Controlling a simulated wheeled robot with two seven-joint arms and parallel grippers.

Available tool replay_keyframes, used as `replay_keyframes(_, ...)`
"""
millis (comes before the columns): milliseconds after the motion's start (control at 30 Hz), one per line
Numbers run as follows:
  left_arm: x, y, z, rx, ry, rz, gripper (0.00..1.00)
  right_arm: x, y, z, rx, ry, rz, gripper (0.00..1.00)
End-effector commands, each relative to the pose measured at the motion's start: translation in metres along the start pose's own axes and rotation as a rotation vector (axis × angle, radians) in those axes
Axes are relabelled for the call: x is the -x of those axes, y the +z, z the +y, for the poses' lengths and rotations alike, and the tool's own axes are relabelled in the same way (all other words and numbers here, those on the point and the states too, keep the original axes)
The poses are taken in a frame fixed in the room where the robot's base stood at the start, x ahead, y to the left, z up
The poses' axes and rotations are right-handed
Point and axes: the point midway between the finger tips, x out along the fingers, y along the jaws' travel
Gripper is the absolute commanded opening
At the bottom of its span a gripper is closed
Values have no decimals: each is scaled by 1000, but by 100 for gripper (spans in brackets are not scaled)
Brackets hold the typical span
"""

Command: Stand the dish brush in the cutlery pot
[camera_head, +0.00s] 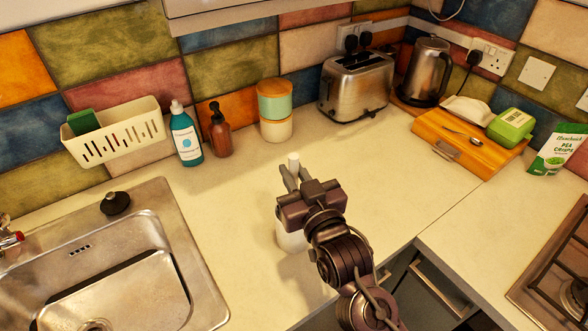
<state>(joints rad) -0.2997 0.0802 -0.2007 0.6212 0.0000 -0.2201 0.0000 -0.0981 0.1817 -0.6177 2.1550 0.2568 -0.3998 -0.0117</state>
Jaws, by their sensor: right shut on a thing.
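My right gripper (292,178) is over the counter in the middle of the view, its two fingers shut on a slim white thing. This appears to be the dish brush (293,160); only a short white end shows above the fingers, and the rest is hidden by the gripper. A white pot (290,240), likely the cutlery pot, stands on the counter below the gripper, which hides its upper part. I cannot tell whether the brush's lower end is inside the pot or above it. My left gripper is not in view.
A teal bottle (186,137), brown dispenser (219,132), stacked canisters (276,110) and toaster (356,85) line the wall. A wooden board (465,145) lies right. Counter around the pot is clear.

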Motion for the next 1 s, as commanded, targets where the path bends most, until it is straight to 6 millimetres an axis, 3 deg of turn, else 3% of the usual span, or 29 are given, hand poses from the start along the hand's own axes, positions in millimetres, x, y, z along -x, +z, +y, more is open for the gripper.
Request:
replay_keyframes(433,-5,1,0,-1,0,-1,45,0,8,0,0,0,0,0)
replay_keyframes(467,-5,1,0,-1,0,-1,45,0,8,0,0,0,0,18)
replay_keyframes(633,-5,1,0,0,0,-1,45,0,8,0,0,0,0,40)
replay_keyframes(1000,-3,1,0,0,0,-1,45,7,8,0,0,0,-2,41)
